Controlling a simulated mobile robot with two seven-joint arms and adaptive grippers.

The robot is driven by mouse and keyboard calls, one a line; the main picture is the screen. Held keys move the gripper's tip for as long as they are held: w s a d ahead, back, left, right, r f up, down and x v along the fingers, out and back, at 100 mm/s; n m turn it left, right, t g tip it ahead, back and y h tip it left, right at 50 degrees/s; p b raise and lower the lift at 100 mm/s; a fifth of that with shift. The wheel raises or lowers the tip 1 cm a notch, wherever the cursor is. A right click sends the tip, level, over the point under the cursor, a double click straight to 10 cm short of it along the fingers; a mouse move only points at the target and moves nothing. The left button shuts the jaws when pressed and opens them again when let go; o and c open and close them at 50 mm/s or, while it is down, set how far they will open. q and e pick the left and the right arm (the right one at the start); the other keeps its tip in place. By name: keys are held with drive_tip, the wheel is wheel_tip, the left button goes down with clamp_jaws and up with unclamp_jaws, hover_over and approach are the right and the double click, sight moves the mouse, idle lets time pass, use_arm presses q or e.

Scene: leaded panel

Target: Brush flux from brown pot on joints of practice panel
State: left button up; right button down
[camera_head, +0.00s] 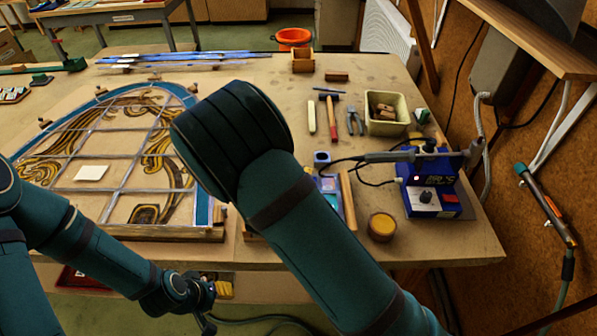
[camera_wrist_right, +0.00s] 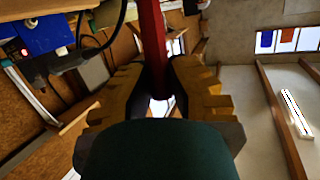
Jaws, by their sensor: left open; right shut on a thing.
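The brown pot (camera_head: 381,226), with a yellow-brown top, stands upright near the bench's front right edge. A small panel of blue and violet glass (camera_head: 330,199), perhaps the practice panel, lies left of it, mostly hidden behind my right arm. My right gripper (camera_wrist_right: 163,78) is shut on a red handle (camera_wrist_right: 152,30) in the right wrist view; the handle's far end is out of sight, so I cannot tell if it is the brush. In the head view this gripper is hidden. My left gripper (camera_head: 192,291) is open and empty, low in front of the bench.
A large arched leaded panel (camera_head: 118,188) fills the bench's left. A blue soldering station (camera_head: 432,197) with its iron (camera_head: 390,157) stands right of the pot. A red-handled hammer (camera_head: 331,122), pliers (camera_head: 356,121) and a cream bin (camera_head: 387,126) lie behind.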

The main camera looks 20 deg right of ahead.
drive_tip(key=shift+r+p, duration=1.65)
drive_tip(key=shift+r, duration=0.9)
drive_tip(key=shift+f, duration=0.1)
